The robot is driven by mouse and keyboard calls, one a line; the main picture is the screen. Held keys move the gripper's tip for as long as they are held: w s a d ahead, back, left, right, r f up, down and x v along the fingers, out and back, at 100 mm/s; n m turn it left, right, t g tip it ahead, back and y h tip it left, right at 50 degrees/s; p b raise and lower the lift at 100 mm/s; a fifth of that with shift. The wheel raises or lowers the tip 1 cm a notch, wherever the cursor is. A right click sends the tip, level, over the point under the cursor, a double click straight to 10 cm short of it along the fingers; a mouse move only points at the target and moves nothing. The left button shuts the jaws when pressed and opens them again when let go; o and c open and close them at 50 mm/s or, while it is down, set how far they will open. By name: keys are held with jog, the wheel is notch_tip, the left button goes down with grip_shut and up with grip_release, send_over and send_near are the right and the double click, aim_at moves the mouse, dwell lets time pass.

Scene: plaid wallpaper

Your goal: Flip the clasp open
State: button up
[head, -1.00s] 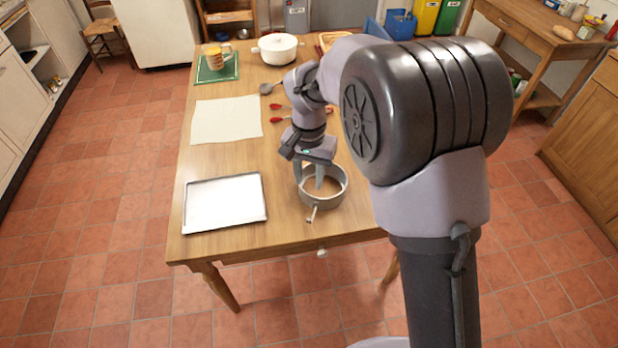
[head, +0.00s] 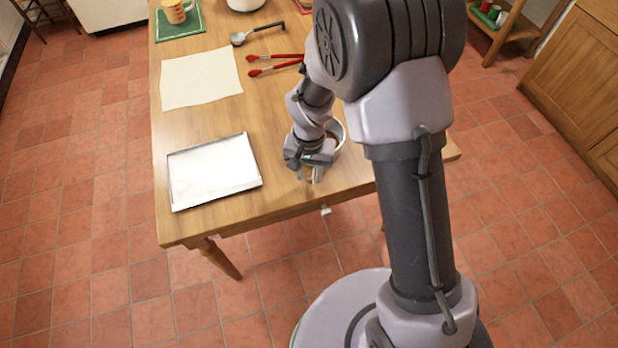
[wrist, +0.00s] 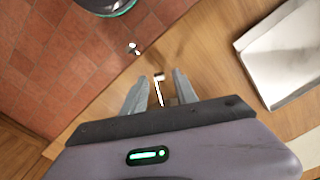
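The metal ring (head: 338,131) stands on the wooden table near its front edge, mostly hidden behind my wrist in the head view. Its clasp lever (wrist: 159,92), a thin light bar with a small end piece, shows in the wrist view between my fingers. My gripper (head: 312,178) is low over the front side of the ring, fingers pointing down. In the wrist view my gripper (wrist: 161,77) is open, one finger on each side of the lever with gaps showing. I cannot tell whether either finger touches it. In the head view the clasp is hidden by my gripper.
A metal baking tray (head: 213,170) lies left of my gripper, also in the wrist view (wrist: 290,55). A white drawer knob (head: 325,211) sits below the front edge.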

aim_at(308, 178)
jog(key=shift+f, duration=0.5)
jog(key=shift+c, duration=0.4)
grip_shut()
jog(key=shift+w+a+m, duration=0.15)
jog(key=shift+a+m, duration=0.15)
jog(key=shift+m, duration=0.2)
jog(key=shift+o, duration=0.4)
grip_release()
notch_tip(308, 178, up, 17)
jog(key=p, duration=0.6)
jog(key=shift+r, duration=0.2)
jog(key=shift+r, duration=0.1)
